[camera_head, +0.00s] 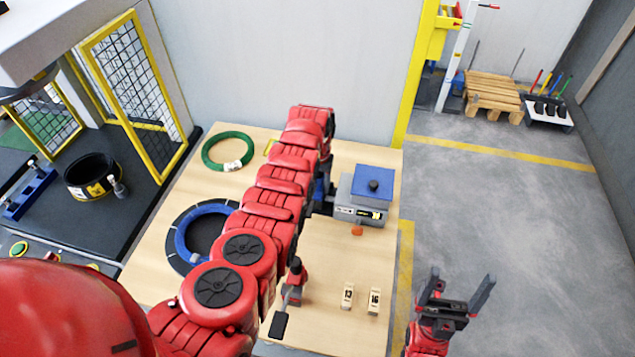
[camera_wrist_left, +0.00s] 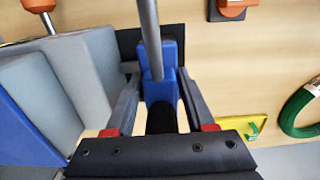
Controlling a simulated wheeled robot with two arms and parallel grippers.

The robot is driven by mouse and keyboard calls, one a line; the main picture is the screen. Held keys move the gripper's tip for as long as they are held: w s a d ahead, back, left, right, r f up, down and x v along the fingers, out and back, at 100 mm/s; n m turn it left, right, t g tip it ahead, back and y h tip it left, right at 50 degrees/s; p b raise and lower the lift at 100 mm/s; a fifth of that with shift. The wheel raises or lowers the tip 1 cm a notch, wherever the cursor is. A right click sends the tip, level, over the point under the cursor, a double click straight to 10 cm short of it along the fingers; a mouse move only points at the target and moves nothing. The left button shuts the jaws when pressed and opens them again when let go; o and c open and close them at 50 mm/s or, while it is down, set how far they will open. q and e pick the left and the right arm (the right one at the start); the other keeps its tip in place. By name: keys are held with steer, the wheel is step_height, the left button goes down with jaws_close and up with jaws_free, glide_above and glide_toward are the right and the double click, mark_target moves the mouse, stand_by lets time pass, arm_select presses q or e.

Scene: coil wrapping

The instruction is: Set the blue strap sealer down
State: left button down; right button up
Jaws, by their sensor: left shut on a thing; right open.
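The blue strap sealer (camera_wrist_left: 158,88) shows in the left wrist view with a grey rod (camera_wrist_left: 149,35) rising from it. My left gripper (camera_wrist_left: 158,112) is shut on it, one finger on each side. In the head view my red left arm hides most of the sealer; a small blue part (camera_head: 319,188) shows beside the arm, left of the grey box. A dark flat patch (camera_wrist_left: 127,45) lies behind the sealer; I cannot tell whether the sealer touches the table (camera_head: 330,273). My right gripper (camera_head: 462,284) is open and empty, off the table's right side.
A grey box with a blue top (camera_head: 373,184) stands close right of the sealer. A green coil (camera_head: 228,151), a blue coil (camera_head: 182,244), a red-handled tool (camera_head: 293,283) and two numbered tags (camera_head: 348,295) lie on the table. The table's front right has bare room.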

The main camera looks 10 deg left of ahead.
arm_select(q)
steer(key=shift+w, duration=0.1)
steer(key=shift+f, duration=0.15)
steer(key=shift+c, duration=1.3)
jaws_free()
